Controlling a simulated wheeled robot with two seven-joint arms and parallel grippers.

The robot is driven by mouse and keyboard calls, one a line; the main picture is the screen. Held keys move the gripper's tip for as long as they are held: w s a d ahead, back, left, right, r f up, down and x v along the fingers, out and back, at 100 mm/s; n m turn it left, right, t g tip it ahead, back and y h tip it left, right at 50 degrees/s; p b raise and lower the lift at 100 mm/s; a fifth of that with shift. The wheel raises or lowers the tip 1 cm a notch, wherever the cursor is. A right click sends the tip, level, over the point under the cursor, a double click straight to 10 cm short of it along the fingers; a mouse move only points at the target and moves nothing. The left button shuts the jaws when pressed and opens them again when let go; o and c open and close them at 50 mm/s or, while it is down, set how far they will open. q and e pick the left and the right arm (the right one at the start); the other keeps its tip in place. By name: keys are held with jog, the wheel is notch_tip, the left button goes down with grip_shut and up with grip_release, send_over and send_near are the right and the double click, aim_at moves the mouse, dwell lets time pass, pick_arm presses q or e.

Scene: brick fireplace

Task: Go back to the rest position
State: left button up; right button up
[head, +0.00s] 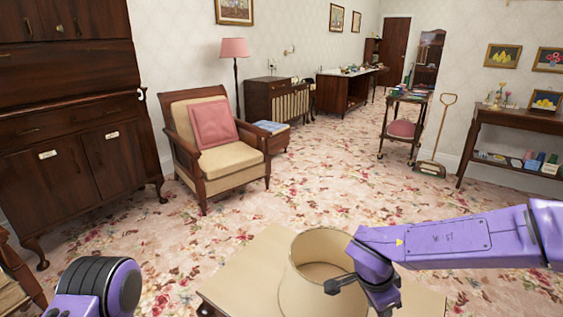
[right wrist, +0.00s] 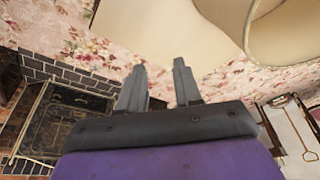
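My right gripper (head: 358,292) reaches in from the right, in front of the beige round, open-topped container (head: 305,285). The container stands on a light table (head: 245,270) and partly hides behind my right arm. In the right wrist view my right gripper (right wrist: 157,82) has its two fingers apart with nothing between them. The container's curved rim (right wrist: 252,30) shows at the upper right there, apart from the fingers. At the lower left of the head view only a purple and black part of my left arm shows; its gripper is out of view.
A wooden armchair (head: 228,165) with a pink cushion stands beyond the table. A dark cabinet (head: 75,120) is at the left, and a side table (head: 500,120) with small items at the right. Flowered carpet between is open. A brick fireplace (right wrist: 60,120) shows in the wrist view.

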jog(key=s+d+f+n+t+h+p, duration=0.1)
jog(key=s+d+f+t+p, duration=0.15)
jog(key=d+f, duration=0.2)
jog(key=s+d+f+n+t+h+p, duration=0.1)
jog(key=d+f+t+h, duration=0.15)
jog(key=f, duration=0.35)
jog(key=s+d+f+n+g+y+p, duration=0.1)
jog(key=s+f+n+p, duration=0.1)
jog(key=s, duration=0.8)
jog(key=s+d+f+n+g+y+p, duration=0.1)
jog(key=s+f+n, duration=0.3)
jog(key=s, duration=0.6)
jog(key=shift+f+y+p, duration=0.45)
jog(key=shift+f+y, duration=0.25)
jog(key=shift+y, duration=0.05)
jog(key=shift+d, duration=0.1)
